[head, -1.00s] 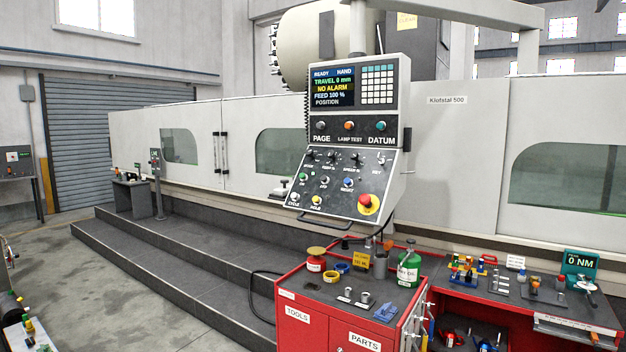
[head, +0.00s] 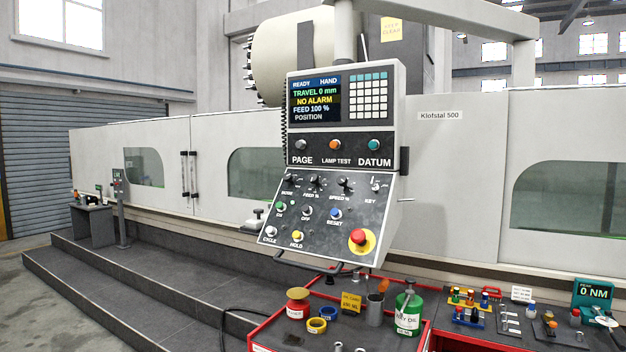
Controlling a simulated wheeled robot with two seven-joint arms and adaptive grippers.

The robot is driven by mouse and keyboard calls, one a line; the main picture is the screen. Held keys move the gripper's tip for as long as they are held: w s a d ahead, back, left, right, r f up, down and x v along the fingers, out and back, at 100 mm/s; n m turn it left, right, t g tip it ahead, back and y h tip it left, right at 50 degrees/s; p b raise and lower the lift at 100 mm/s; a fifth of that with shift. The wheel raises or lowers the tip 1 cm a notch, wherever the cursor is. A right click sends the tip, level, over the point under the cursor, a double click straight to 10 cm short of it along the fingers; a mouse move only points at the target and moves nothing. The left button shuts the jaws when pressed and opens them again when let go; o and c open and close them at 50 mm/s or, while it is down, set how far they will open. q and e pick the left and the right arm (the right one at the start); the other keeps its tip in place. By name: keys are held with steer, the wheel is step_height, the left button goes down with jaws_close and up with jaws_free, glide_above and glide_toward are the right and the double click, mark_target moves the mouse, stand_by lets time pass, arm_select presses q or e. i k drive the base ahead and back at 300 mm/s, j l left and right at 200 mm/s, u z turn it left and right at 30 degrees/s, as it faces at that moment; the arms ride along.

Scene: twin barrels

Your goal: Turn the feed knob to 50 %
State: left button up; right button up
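The control panel (head: 330,212) hangs in front of the long white machine, near the middle of the head view. Its screen (head: 315,98) reads READY, HAND, TRAVEL 0 mm, NO ALARM, FEED 100 %, POSITION. The feed knob (head: 316,181) is a small black knob in the upper row of the sloped face, between the mode knob (head: 289,180) and the speed knob (head: 345,183). Its pointer is too small to read. Neither of my grippers is in view.
A red emergency button (head: 357,237) on yellow sits at the panel's lower right. A handle bar (head: 305,268) runs below. Under the panel, a red tool cart (head: 262,336) carries a green oil can (head: 409,308), a red pot (head: 298,304) and tape rolls. Dark steps (head: 150,290) lie left.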

mark_target(313, 179)
steer(key=i+j+z, duration=0.1)
steer(key=i+j, duration=0.6)
steer(key=j, duration=0.15)
steer(key=i+j+z, duration=0.15)
steer(key=i+j, duration=0.2)
steer(key=i+j+z, duration=0.1)
steer(key=i+j, duration=0.25)
steer(key=j, duration=0.2)
